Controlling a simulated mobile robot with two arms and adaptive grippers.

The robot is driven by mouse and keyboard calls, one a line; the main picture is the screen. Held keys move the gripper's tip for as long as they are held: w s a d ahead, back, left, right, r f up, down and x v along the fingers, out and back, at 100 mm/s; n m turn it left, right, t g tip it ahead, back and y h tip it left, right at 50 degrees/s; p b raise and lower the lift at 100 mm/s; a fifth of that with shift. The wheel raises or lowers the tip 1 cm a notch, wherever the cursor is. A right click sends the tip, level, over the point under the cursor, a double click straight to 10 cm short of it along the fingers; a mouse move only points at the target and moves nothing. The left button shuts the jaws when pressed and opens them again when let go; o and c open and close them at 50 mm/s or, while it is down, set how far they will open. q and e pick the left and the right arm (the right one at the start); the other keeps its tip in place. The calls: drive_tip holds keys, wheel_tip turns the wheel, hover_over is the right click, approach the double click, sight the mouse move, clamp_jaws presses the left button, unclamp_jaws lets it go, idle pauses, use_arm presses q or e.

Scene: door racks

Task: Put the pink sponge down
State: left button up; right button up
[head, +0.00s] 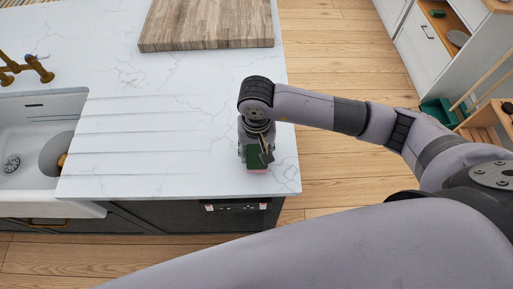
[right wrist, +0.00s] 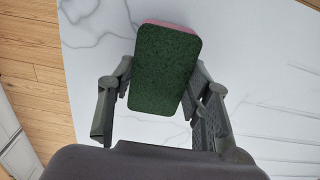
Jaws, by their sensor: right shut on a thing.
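The sponge (right wrist: 165,70) has a dark green scouring face and a pink body that shows along its top edge in the right wrist view. In the head view the sponge (head: 256,158) shows under my right wrist, near the front right corner of the white marble counter (head: 200,165). My right gripper (right wrist: 163,85) is shut on the sponge, with a finger on each side of it. The sponge is at or just above the counter; I cannot tell whether it touches. My left gripper is not in view.
A wooden board (head: 207,25) lies at the back of the counter. A sink (head: 35,140) with a brass faucet (head: 25,68) is at the left, holding a grey round item (head: 52,155). The counter between is clear. Its right edge borders the wooden floor (head: 330,60).

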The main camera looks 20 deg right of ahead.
sight(256, 152)
drive_tip(key=shift+f, duration=0.4)
drive_tip(key=o, duration=1)
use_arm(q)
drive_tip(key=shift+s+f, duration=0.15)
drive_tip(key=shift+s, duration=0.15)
use_arm(e)
drive_tip(key=shift+r, duration=0.3)
use_arm(q)
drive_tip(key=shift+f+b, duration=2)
drive_tip(key=shift+b, duration=0.25)
use_arm(e)
wheel_tip(256, 152, up, 12)
